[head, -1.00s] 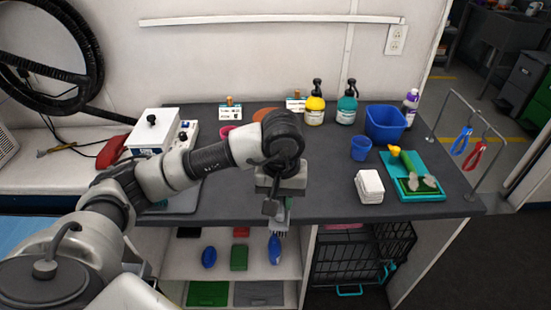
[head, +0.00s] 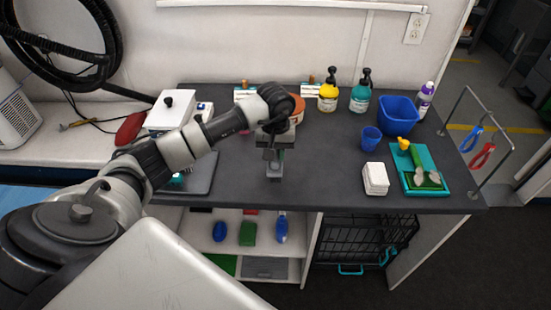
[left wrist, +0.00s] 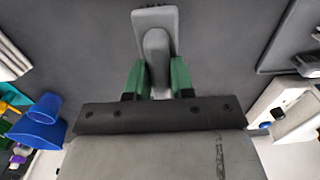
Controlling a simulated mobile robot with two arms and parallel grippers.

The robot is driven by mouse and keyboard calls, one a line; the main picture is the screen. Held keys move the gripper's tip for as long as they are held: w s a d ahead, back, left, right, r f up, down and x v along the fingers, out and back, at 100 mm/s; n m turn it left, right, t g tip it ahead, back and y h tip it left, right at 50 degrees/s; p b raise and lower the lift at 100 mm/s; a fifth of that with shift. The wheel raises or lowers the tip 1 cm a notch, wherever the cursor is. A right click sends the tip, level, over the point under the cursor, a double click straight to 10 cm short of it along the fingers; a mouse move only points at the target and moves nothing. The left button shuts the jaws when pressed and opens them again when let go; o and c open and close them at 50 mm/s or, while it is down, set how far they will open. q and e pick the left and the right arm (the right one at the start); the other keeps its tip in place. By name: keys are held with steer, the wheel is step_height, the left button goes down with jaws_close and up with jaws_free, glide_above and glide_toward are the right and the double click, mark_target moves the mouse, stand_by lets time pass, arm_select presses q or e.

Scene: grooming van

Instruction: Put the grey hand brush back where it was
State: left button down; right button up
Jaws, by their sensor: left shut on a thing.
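My left gripper (head: 274,160) is over the dark counter (head: 330,150), near its front edge. In the left wrist view its green fingers (left wrist: 157,78) are closed on the grey hand brush (left wrist: 155,22), whose body extends out beyond the fingertips. In the head view the brush (head: 274,174) shows small below the gripper, partly hidden by it. A grey mat (head: 266,268) lies on the shelf under the counter. My right gripper is out of view.
On the shelf are a green mat (head: 222,261), a green brush (head: 247,234) and two blue brushes. A wire crate (head: 362,240) stands to their right.

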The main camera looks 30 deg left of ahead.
arm_select(q)
step_height(320, 180, down, 3)
steer(key=shift+s+f+p, duration=0.1)
steer(key=shift+f+p, duration=0.1)
steer(key=shift+p, duration=0.4)
steer(key=shift+f, duration=0.15)
steer(key=shift+f, duration=0.1)
steer(key=shift+f+b, duration=0.1)
steer(key=shift+b, duration=0.2)
steer(key=c, duration=1)
jaws_free()
